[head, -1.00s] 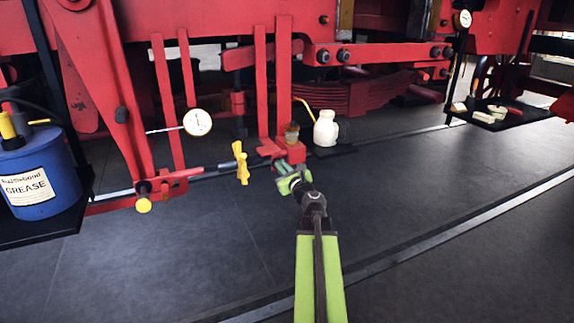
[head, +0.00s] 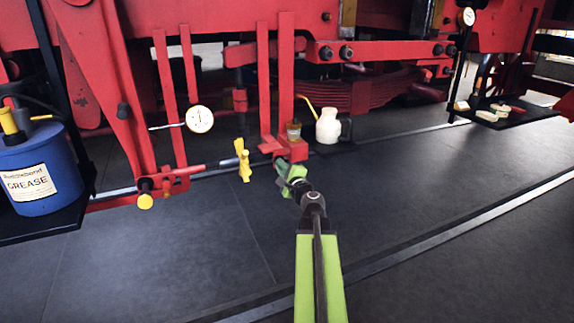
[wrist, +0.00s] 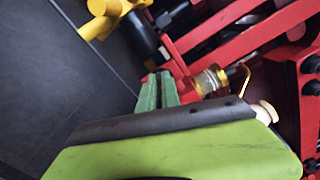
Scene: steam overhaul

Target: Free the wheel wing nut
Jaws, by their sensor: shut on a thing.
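The yellow wing nut (head: 242,160) sits on a thin rod low on the red frame, in the middle of the head view. In the wrist view it is the yellow winged part (wrist: 108,15) at the top left, with a dark cylinder beside it. My gripper (head: 283,168) is right of the wing nut and apart from it, just below a red block (head: 291,150). In the wrist view its green fingers (wrist: 158,88) are close together, their tips by the red block. What they hold is hidden.
A glass cup (head: 293,132) stands on the red block, with a cream oil can (head: 328,127) beside it. A dial gauge (head: 200,119) hangs left. A blue grease drum (head: 38,170) stands at far left.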

